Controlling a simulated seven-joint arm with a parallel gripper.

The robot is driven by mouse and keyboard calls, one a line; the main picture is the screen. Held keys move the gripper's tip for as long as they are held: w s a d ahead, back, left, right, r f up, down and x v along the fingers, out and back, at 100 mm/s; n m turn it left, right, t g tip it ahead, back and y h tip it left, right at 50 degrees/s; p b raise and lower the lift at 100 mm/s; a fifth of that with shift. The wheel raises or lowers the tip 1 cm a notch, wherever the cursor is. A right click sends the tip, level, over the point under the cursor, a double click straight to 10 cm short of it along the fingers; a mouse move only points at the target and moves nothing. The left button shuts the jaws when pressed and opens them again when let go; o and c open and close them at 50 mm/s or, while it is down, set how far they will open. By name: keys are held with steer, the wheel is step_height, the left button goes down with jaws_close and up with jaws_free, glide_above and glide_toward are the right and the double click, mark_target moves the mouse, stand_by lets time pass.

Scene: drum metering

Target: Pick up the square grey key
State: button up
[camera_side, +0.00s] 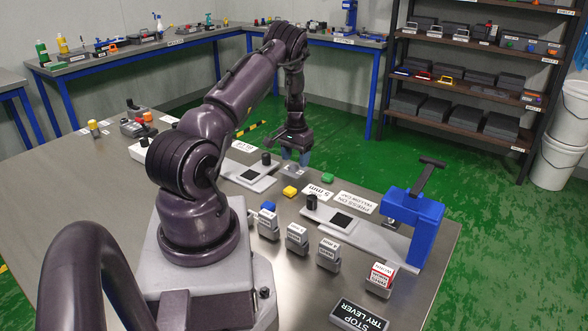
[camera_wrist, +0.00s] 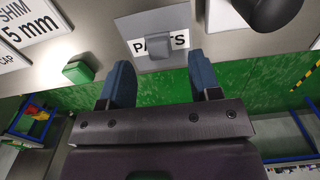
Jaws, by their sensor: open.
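The square grey key (camera_wrist: 174,51) is a small grey block on a grey plate labelled PARTS (camera_wrist: 140,23) in the wrist view. In the side view the parts plate (camera_side: 292,171) lies on the bench below my gripper, and the key is too small to tell apart there. My gripper (camera_side: 295,157) points down over the plate. Its blue fingers (camera_wrist: 159,72) are spread and empty in the wrist view. No contact between finger and key can be seen.
A green block (camera_side: 328,178), also in the wrist view (camera_wrist: 78,71), a yellow block (camera_side: 289,191) and a blue block (camera_side: 268,207) lie nearby. A black-knobbed fixture (camera_side: 248,174) stands left of the plate. A blue press (camera_side: 413,225) stands at right. Several labelled grey blocks line the front.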

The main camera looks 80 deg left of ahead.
step_height(320, 180, down, 2)
steer(key=shift+f, duration=0.1)
steer(key=c, duration=1)
